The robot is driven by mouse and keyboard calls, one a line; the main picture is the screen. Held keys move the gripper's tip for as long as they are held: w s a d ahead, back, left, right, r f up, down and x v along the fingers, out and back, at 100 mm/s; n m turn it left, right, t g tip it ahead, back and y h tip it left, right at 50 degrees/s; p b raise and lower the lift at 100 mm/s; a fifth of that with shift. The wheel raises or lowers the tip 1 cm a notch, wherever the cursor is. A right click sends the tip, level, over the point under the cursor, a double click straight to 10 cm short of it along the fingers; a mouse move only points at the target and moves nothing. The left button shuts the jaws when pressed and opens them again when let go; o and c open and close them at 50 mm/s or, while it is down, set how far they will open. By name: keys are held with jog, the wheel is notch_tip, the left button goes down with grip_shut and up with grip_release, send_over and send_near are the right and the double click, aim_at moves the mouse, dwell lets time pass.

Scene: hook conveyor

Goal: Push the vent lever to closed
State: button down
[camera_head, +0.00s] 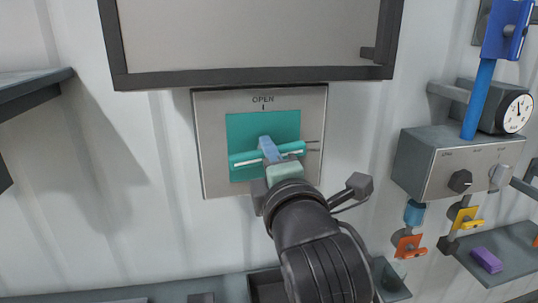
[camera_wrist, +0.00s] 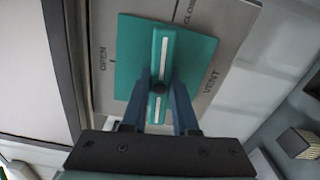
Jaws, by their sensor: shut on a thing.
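The vent lever (camera_head: 244,159) is a teal bar with a white stripe on a teal panel in a grey plate (camera_head: 211,172) on the wall. It lies nearly level, its right end slightly higher and near the small marks at the plate's right. OPEN is printed above it. In the wrist view the lever (camera_wrist: 165,45) stands upright, its top end close to the partly cut-off CLOSED mark. My gripper (camera_head: 267,147) has its blue fingers on either side of the bar near the dark pivot. The gripper (camera_wrist: 162,90) is shut on the lever. My wrist hides the plate's lower part.
A dark-framed panel (camera_head: 250,77) sits just above the plate. A grey control box (camera_head: 425,160) with knobs and a gauge (camera_head: 516,113) stands at the right. Coloured hanging pieces and a shelf (camera_head: 515,250) with a purple block (camera_head: 486,260) are below it.

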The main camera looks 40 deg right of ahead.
jog(key=shift+f+m+b, duration=0.1)
jog(key=shift+m+b, duration=0.2)
jog(key=shift+b, duration=0.1)
jog(key=shift+m, duration=0.6)
jog(key=c, duration=0.7)
grip_release()
